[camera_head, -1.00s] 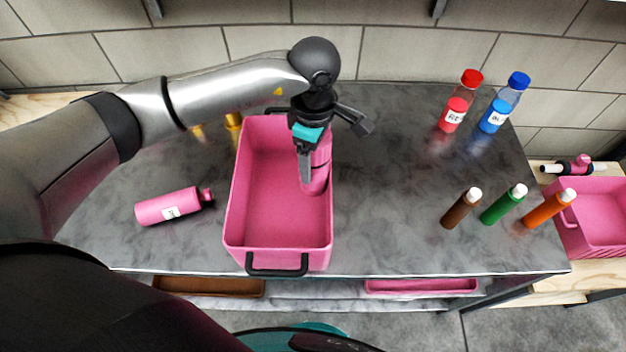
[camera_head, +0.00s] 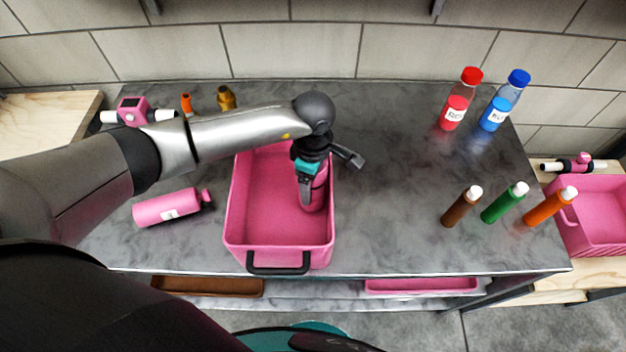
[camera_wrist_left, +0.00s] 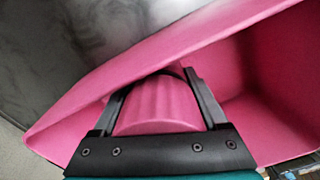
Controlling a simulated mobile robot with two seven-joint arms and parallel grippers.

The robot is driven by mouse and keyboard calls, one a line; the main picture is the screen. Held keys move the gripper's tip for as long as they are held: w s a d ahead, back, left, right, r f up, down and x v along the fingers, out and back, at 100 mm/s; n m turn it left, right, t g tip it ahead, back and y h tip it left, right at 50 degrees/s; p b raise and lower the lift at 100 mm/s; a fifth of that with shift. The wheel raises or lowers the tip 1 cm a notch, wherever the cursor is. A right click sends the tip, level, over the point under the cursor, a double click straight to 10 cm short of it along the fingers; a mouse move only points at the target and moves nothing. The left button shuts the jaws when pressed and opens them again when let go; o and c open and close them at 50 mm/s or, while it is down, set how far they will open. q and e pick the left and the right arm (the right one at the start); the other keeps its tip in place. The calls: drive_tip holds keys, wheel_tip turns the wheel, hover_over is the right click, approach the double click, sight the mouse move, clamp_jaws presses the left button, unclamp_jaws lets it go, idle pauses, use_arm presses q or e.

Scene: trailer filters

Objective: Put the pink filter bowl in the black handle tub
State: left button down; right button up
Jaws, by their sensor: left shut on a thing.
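The pink filter bowl (camera_head: 314,192) is a ribbed pink cylinder inside the black handle tub, close to its right wall. My left gripper (camera_head: 309,176) is shut on it, and the wrist view shows the bowl (camera_wrist_left: 160,103) between both black fingers. The black handle tub (camera_head: 268,205) is a deep pink box with a black handle (camera_head: 278,266) on its near end. I cannot tell whether the bowl touches the tub floor. Its lower end is hidden in the wrist view. My right gripper is not in view.
A pink bottle (camera_head: 168,208) lies left of the tub. A red-capped bottle (camera_head: 460,100), a blue-capped bottle (camera_head: 503,102) and several slim white-capped bottles stand right. Another pink tub (camera_head: 598,230) is at the far right.

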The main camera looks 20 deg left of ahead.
use_arm(q)
drive_tip(key=shift+f+b, duration=0.5)
unclamp_jaws()
drive_tip(key=shift+r, duration=0.1)
drive_tip(key=shift+r+p, duration=0.8)
drive_tip(key=shift+p, duration=0.05)
wheel_tip(320, 180, up, 12)
drive_tip(key=shift+f, duration=0.2)
